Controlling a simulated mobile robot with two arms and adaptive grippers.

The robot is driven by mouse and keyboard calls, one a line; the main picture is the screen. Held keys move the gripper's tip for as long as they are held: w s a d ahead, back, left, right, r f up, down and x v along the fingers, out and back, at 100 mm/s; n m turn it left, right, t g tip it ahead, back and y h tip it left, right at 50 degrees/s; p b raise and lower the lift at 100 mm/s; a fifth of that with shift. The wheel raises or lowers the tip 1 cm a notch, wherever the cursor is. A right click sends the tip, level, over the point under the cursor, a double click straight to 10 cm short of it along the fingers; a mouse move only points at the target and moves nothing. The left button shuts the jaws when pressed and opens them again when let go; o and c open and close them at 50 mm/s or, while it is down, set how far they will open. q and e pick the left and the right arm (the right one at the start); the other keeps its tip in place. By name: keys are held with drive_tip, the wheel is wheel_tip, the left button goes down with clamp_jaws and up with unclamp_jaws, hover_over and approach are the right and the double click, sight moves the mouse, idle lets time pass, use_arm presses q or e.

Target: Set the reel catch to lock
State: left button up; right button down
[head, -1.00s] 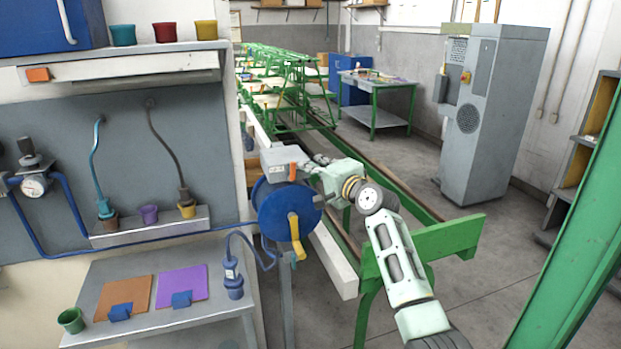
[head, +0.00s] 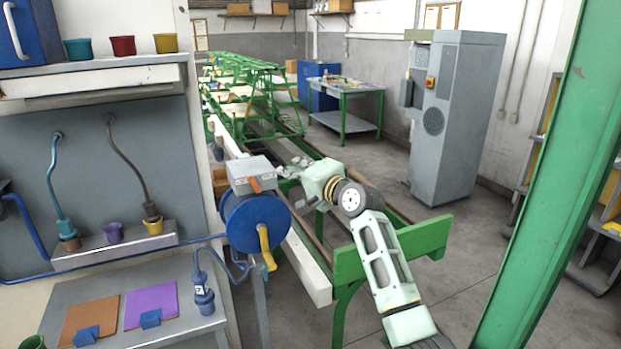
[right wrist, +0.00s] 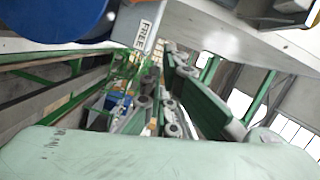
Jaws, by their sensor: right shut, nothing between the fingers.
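The blue reel (head: 243,222) stands on a post with a yellow crank (head: 265,250) on its face. On top sits a grey catch box (head: 250,167) with a small orange lever (head: 256,184) on its front, slanting down to the right. In the right wrist view a pale plate with the word FREE (right wrist: 143,36) shows near the blue reel edge (right wrist: 55,18). My right gripper (head: 288,171) is shut and empty, its fingertips just right of the box. Contact with the box cannot be told. My left gripper is not in view.
A green bench frame (head: 395,250) with a white rail stands below my right arm. A blue hose runs from the reel to a connector (head: 203,292) on the grey shelf at left. A green post (head: 550,175) stands at right. Open floor lies behind the frame.

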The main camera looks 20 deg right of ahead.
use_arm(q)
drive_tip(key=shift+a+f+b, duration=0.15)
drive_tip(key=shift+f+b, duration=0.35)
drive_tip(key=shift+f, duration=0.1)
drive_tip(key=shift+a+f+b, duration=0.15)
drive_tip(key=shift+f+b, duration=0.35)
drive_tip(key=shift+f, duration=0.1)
use_arm(e)
drive_tip(key=v, duration=0.6)
drive_tip(key=shift+s+a+r, duration=0.15)
drive_tip(key=shift+s+r, duration=0.05)
drive_tip(key=shift+s, duration=0.2)
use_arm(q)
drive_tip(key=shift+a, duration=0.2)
